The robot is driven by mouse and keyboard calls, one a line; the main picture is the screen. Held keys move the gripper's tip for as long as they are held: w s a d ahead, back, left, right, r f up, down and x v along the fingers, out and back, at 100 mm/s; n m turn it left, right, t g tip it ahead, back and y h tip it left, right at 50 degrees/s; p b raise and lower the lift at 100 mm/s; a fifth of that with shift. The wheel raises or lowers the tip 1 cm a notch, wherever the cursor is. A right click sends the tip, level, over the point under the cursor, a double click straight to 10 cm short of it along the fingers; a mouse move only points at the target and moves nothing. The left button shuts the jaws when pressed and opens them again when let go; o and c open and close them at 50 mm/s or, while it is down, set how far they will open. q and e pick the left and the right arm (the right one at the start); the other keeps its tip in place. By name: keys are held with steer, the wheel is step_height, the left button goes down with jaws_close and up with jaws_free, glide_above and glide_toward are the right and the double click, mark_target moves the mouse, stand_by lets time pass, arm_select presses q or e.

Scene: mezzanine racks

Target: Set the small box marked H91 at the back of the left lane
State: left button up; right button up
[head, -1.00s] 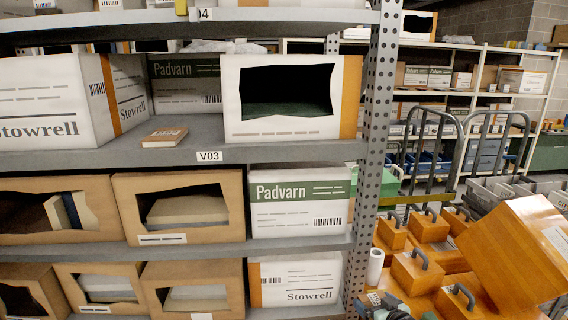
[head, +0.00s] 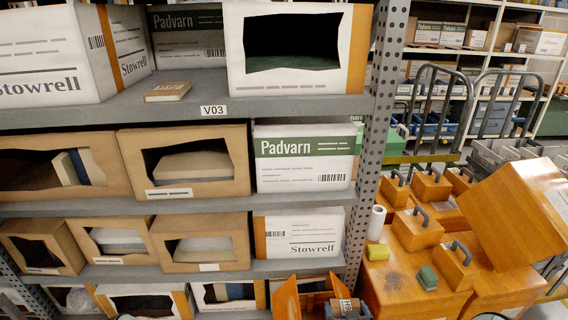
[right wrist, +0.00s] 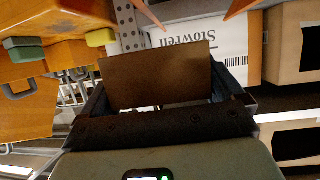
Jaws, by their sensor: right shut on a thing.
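My right gripper (head: 347,310) is low in the head view, in front of the bottom shelves. In the right wrist view, the right gripper (right wrist: 165,95) is shut on a small brown box (right wrist: 157,76), whose plain brown face shows between the fingers. In the head view the small box (head: 341,304) has a pale printed label; I cannot read whether it says H91. The shelf labelled V03 (head: 213,111) has a gap between a large Stowrell box (head: 45,60) and a white cut-out box (head: 298,75). I cannot tell which lane is the left one. My left gripper is not in view.
A flat brown item (head: 167,92) lies at the front of that gap, with a Padvarn box (head: 188,40) behind. A perforated post (head: 374,130) stands right of the shelves. Orange flaps (head: 286,298) rise beside my right gripper. Orange cases (head: 415,231) are stacked at right.

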stand_by(0.6)
steer(key=w+d+r+m+h, duration=0.2)
steer(key=w+d+m+h, duration=0.1)
steer(key=w+d, duration=0.9)
steer(key=w+d+r+h+b, duration=0.1)
steer(key=w+d+r, duration=0.4)
steer(key=d+r, duration=0.35)
steer(key=b, duration=0.2)
glide_above(390, 284)
steer(key=shift+m+g, duration=0.3)
steer(key=shift+g, duration=0.1)
step_height(390, 284, down, 15)
steer(key=shift+r, duration=0.1)
steer(key=shift+f, duration=2.4)
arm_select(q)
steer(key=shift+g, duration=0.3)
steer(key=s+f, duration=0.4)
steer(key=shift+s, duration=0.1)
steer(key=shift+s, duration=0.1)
arm_select(e)
steer(key=shift+s, duration=0.1)
